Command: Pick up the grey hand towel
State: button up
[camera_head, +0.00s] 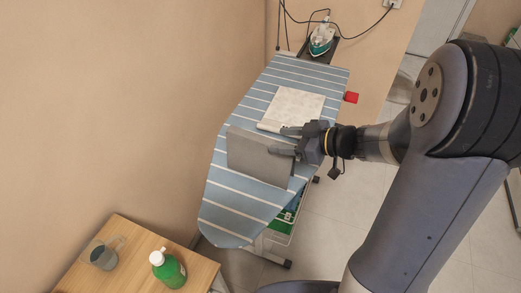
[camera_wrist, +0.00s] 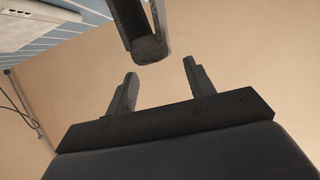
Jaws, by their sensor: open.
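The grey hand towel (camera_head: 255,158) is a flat folded rectangle over the striped ironing board (camera_head: 225,218) in the head view. My gripper (camera_head: 281,141) is open at the towel's upper right edge, one finger overlapping the towel and the other just above it. In the wrist view my two fingers (camera_wrist: 160,68) stand apart. A dark grey folded piece (camera_wrist: 148,48), seemingly the towel seen edge-on, comes down from the top towards the gap between the fingertips. I cannot tell whether the fingers touch it.
A pale folded cloth (camera_head: 294,105) lies behind the towel on the board. An iron (camera_head: 321,40) with a cord stands at the far end. A wall borders the left.

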aim_at(267, 140)
jog(key=shift+p+x, duration=0.9)
jog(key=shift+x, duration=1.4)
jog(key=shift+s+f, duration=0.1)
jog(key=shift+s, duration=0.05)
grip_shut()
